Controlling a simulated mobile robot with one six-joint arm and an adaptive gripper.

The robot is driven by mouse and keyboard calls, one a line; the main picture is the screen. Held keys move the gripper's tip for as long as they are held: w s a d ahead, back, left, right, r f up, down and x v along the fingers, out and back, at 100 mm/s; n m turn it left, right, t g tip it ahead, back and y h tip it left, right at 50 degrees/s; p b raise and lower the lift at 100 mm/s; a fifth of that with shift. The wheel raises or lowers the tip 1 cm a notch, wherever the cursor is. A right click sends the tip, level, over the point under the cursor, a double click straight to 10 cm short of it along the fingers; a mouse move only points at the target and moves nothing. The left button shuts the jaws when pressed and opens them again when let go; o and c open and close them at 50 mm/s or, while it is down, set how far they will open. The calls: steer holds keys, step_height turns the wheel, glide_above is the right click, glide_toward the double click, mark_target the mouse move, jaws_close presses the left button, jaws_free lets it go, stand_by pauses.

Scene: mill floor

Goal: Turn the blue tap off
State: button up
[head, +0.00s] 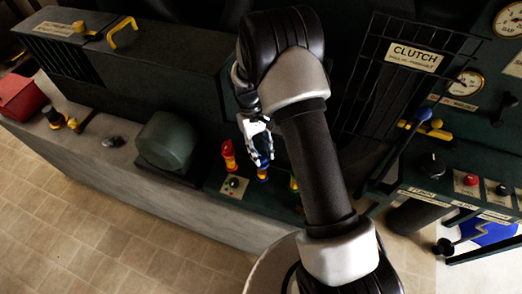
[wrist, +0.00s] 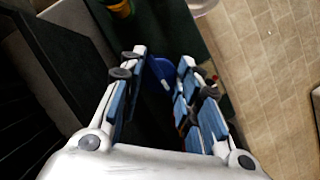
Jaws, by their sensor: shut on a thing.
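The blue tap (head: 264,160), with a yellow lower part, stands on the dark green panel in the middle of the head view. My gripper (head: 257,143) reaches down to it from above, with its fingers around the blue handle. In the wrist view the blue tap (wrist: 158,72) shows between the two blue-padded fingers of my gripper (wrist: 162,58). The gripper is shut on the handle. The fingers hide part of the handle, so its exact angle is hard to tell.
A red tap (head: 229,154) stands just left of the blue one. A dark rounded housing (head: 167,141) bulges further left. A blue-ended lever (head: 423,114) is at the right. Open tiled floor (head: 80,220) lies in front.

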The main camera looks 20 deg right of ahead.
steer(key=shift+m, duration=0.5)
steer(key=o, duration=1)
steer(key=shift+o, duration=0.2)
steer(key=d+v, duration=0.1)
steer(key=v, duration=1.1)
steer(key=shift+a, duration=0.3)
steer(key=shift+w, duration=0.1)
